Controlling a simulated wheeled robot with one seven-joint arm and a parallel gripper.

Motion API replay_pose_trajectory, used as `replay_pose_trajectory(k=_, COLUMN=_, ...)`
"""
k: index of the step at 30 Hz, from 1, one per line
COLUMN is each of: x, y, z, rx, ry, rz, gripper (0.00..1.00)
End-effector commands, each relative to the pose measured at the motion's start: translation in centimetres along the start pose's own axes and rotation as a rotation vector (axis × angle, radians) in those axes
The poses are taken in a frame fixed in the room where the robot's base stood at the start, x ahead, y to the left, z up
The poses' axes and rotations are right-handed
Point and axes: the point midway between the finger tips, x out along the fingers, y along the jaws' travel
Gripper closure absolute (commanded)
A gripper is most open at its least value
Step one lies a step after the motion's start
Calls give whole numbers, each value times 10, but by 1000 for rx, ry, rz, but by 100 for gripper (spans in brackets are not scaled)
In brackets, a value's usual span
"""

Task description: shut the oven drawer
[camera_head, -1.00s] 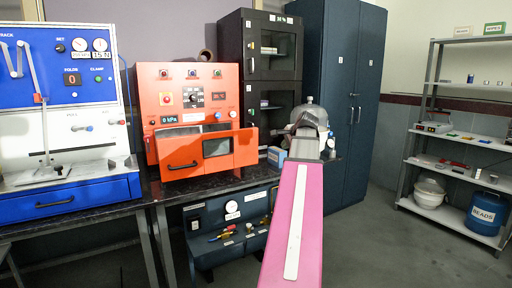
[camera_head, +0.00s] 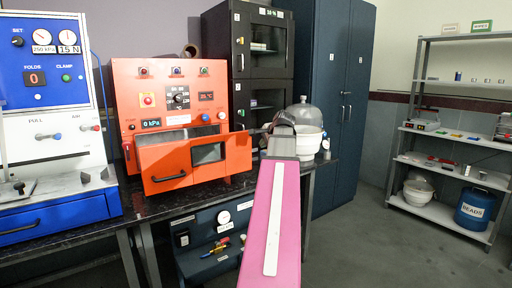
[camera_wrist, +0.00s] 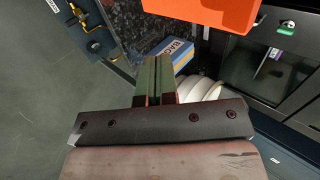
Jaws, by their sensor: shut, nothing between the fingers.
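The orange oven (camera_head: 173,100) stands on the dark bench. Its orange drawer (camera_head: 165,172), with a black handle and a dark window, sticks out toward me, so it is open. My gripper (camera_wrist: 158,75) is shut and empty. In the head view it is at the end of my pink arm, right of the drawer's right end and apart from it in the picture; its fingertips are hidden there. In the wrist view an orange part (camera_wrist: 205,10), probably the drawer, shows at the top edge, beyond the fingers and not visibly touched.
A blue box (camera_wrist: 180,55) and a white bowl (camera_wrist: 205,90) lie close beyond my fingers. A glass dome (camera_head: 304,110) and a dark cabinet (camera_head: 262,45) stand right of the oven. The blue press (camera_head: 50,80) is at left. Open floor (camera_head: 350,245) lies at right.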

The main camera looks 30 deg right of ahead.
Motion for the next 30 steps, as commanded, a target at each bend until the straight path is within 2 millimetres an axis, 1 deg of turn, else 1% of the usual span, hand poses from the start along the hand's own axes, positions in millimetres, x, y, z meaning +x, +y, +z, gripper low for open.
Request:
replay_pose_trajectory(k=16, x=97, y=-1, z=-1, rx=0, ry=-1, rz=2, gripper=100)
replay_pose_trajectory(k=18, x=104, y=-12, z=-2, rx=-1, ry=-1, rz=1, gripper=100)
replay_pose_trajectory(k=21, x=112, y=-20, z=-2, rx=-1, ry=0, rz=0, gripper=100)
replay_pose_trajectory(k=25, x=119, y=-26, z=-1, rx=-1, ry=0, rz=-1, gripper=100)
replay_pose_trajectory(k=30, x=121, y=-28, z=0, rx=0, ry=1, rz=-1, gripper=100)
